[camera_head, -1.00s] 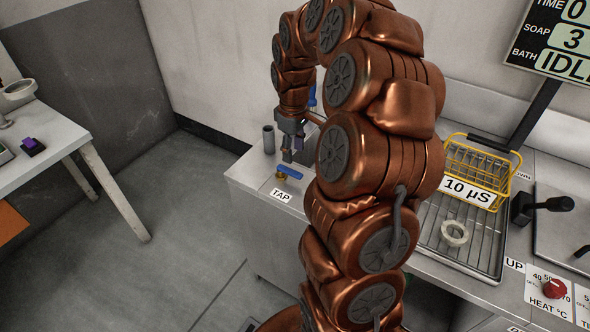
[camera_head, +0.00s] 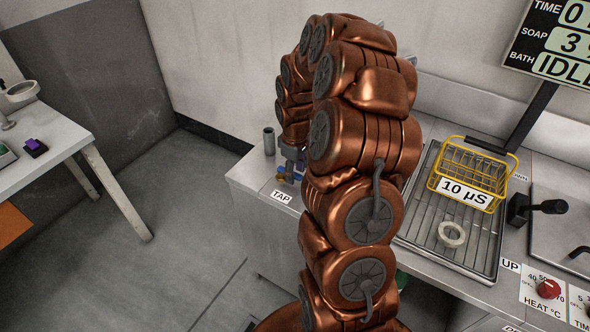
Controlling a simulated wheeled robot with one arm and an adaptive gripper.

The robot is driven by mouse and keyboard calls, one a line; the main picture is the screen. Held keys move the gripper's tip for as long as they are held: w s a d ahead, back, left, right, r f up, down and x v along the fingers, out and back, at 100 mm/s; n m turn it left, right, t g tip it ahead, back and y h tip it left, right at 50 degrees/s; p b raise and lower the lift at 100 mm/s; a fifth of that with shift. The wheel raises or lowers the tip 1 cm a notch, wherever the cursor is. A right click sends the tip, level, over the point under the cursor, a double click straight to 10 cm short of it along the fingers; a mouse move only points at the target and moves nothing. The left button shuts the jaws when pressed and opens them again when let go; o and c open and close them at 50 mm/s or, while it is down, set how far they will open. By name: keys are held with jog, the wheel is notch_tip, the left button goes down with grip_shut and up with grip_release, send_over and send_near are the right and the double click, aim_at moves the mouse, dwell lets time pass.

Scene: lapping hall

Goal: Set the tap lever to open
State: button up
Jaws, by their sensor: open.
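The tap lever (camera_head: 281,173) is a small blue handle on a brass tap body (camera_head: 282,187), at the left end of the steel counter (camera_head: 245,178). A white label reading TAP (camera_head: 281,196) lies just in front of it. My gripper (camera_head: 291,175) is low at the tap, its fingers right at the lever; it is open. My gripper and arm hide most of the lever, so I cannot tell whether the fingers touch it or which way it points.
A grey cylinder (camera_head: 269,141) stands behind the tap. A yellow wire basket (camera_head: 469,172) labelled 10 µS and a pale ring (camera_head: 452,234) sit on a draining rack (camera_head: 418,238) at right. A black lever (camera_head: 540,207) and red heat knob (camera_head: 548,288) are farther right. A white table (camera_head: 63,130) stands at left.

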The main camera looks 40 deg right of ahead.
jog(key=shift+c, duration=0.2)
grip_shut()
dwell(0.4)
